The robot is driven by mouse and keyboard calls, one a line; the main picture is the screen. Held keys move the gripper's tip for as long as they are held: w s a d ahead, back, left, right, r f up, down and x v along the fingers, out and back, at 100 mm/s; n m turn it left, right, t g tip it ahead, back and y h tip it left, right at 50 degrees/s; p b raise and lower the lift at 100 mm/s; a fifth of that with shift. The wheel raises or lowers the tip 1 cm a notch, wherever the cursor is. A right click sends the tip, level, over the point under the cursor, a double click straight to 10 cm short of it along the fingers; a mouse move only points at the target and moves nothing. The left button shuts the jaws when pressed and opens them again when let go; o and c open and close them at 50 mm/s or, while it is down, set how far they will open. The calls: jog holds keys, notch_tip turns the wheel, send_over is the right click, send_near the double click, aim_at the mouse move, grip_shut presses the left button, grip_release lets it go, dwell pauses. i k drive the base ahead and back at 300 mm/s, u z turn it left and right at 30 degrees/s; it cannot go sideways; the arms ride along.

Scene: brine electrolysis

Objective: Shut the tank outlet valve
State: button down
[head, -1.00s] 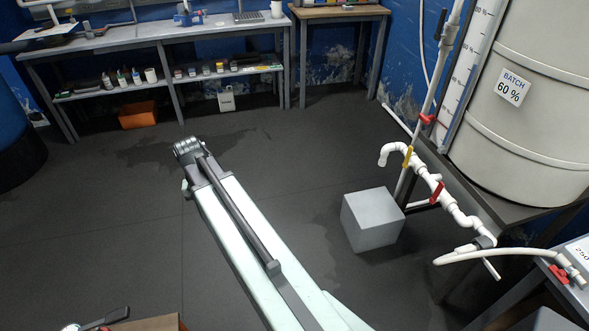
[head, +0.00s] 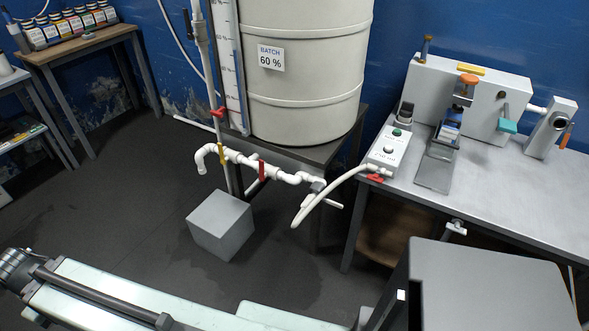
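The tank (head: 305,75) is a cream ribbed drum labelled "BATCH 60 %", standing on a dark stand. White pipework (head: 240,159) runs in front of it, below its base. A red lever (head: 262,171) sits on this pipe, pointing roughly up and down in the picture. A yellow lever (head: 221,151) is to its left, and another red lever (head: 219,111) is on the upright pipe. No label shows which is the outlet valve. My arm crosses the lower left, well short of the pipes in the picture. My gripper is not visible.
A grey block (head: 221,225) stands on the floor below the pipes. A pale hose (head: 325,195) curves from the pipe's right end toward a grey bench (head: 500,205) with equipment. A wooden-topped table (head: 75,43) is at upper left. Dark floor is open at left.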

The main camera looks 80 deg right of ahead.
aim_at(261, 178)
jog(key=z, duration=1.1)
jog(key=i, duration=0.15)
jog(key=u, duration=0.1)
